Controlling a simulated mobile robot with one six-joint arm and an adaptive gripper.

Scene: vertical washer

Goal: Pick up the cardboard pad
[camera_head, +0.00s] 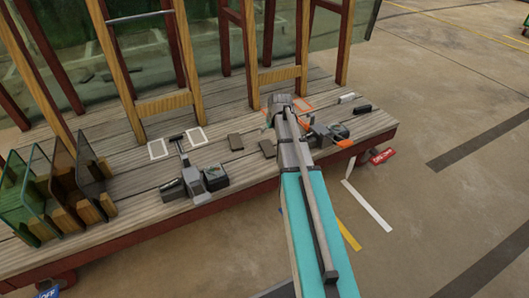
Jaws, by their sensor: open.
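My gripper (281,103) is at the far end of my arm, above the deck and beyond the pads. It is open and apart from both pads. Its fingers are mostly hidden by my wrist.
A grey and black tool (205,179) lies left of the pads; an orange and black tool (330,133) lies right of my arm. Wooden frames (165,104) with glass stand behind. Slotted glass panels (62,180) stand at left. A white block (347,98) and a black block (364,108) lie at right.

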